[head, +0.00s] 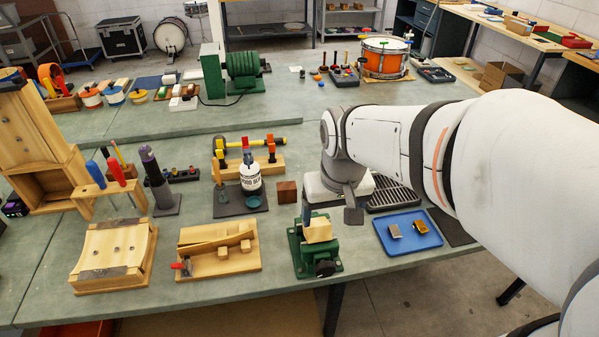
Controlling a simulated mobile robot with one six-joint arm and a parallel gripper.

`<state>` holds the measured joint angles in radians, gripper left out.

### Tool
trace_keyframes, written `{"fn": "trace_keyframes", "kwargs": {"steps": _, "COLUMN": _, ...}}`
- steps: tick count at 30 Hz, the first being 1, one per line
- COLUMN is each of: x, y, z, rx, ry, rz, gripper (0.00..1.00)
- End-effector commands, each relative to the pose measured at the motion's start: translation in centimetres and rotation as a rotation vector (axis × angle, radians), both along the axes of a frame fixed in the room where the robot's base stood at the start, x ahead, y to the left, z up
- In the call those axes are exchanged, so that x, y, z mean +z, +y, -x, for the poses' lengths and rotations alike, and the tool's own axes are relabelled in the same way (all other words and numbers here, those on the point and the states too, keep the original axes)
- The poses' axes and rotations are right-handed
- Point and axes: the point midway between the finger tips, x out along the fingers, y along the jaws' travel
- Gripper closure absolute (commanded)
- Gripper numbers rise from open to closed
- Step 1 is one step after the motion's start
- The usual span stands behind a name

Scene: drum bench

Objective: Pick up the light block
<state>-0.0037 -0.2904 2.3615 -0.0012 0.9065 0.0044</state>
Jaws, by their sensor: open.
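A light wooden block (319,231) sits at the top of a small green vise (329,262) near the front edge of the bench. I cannot tell whether the vise's jaws grip it. My gripper (331,213) is open and points down just above and behind the block. One finger is near the block's left upper side and the other is off to its right. Nothing shows between the fingers. A dark reddish-brown block (287,191) stands on the bench to the left of my gripper.
A blue tray (408,249) with two small metal pieces lies right of the vise, near a dark slotted grate (392,196). A wooden jig (205,266) with two small pale blocks lies left. A white glue bottle (250,173) stands behind on a dark mat.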

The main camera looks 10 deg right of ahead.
Motion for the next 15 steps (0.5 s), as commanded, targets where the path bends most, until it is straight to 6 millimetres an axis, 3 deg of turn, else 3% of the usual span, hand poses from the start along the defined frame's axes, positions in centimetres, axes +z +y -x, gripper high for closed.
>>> {"fn": "trace_keyframes", "kwargs": {"steps": 1, "x": -1.7, "y": 0.1, "z": -1.5, "rx": 0.001, "ry": 0.036, "rz": 0.000, "gripper": 0.20}}
{"fn": "trace_keyframes", "kwargs": {"steps": 6, "x": -4.9, "y": 0.3, "z": -5.4, "rx": 0.001, "ry": 0.113, "rz": -0.001, "gripper": 0.20}}
{"fn": "trace_keyframes", "kwargs": {"steps": 10, "x": -6.7, "y": 0.4, "z": -7.1, "rx": 0.001, "ry": 0.149, "rz": -0.001, "gripper": 0.20}}
{"fn": "trace_keyframes", "kwargs": {"steps": 15, "x": -7.9, "y": 0.4, "z": -8.0, "rx": 0.001, "ry": 0.166, "rz": 0.000, "gripper": 0.20}}
